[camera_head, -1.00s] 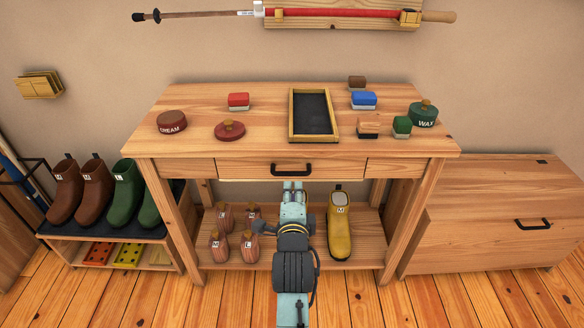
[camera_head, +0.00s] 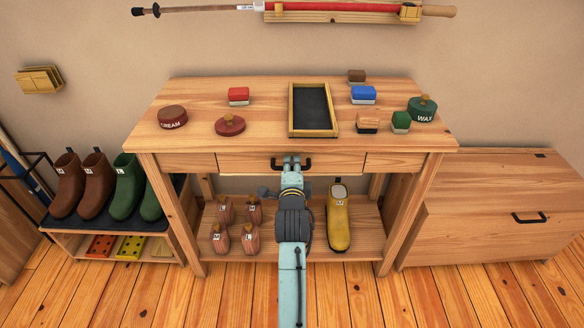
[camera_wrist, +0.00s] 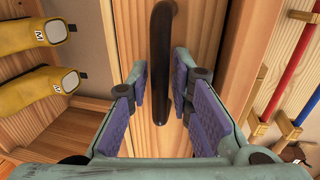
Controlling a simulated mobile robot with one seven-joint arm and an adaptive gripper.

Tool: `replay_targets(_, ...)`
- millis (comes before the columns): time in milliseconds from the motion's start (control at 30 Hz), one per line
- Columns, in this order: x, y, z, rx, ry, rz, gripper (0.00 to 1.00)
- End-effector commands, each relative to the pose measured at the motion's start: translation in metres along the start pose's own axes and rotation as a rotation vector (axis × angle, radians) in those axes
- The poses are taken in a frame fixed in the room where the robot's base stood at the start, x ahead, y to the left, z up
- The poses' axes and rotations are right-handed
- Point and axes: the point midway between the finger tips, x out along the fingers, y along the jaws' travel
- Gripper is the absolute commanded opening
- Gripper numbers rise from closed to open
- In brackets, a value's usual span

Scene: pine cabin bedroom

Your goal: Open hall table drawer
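The hall table (camera_head: 195,100) is pale pine, with a wide drawer (camera_head: 235,164) in the middle of its front. The drawer looks shut. Its black bar handle (camera_head: 307,162) is partly hidden behind my gripper (camera_head: 291,160) in the head view. In the wrist view the dark handle (camera_wrist: 160,60) runs from the top down between the fingers of my gripper (camera_wrist: 168,85). The purple finger pads stand apart on either side of the handle's end, with gaps showing, so the gripper is open around it.
On the tabletop are a black-lined tray (camera_head: 334,132), a CREAM tin (camera_head: 172,117), a WAX tin (camera_head: 422,110) and several brushes. A yellow boot (camera_head: 339,222) stands on the lower shelf. A boot rack (camera_head: 60,232) is at left, a chest (camera_head: 490,225) at right.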

Motion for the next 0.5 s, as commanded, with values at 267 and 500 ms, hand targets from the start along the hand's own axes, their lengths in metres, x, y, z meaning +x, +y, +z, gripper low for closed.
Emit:
replay_targets(267,-0.0003,0.0001,0.0001,0.0,0.0,0.0,0.01)
replay_targets(500,-0.0003,0.0002,0.0001,0.0,0.0,0.001,0.0)
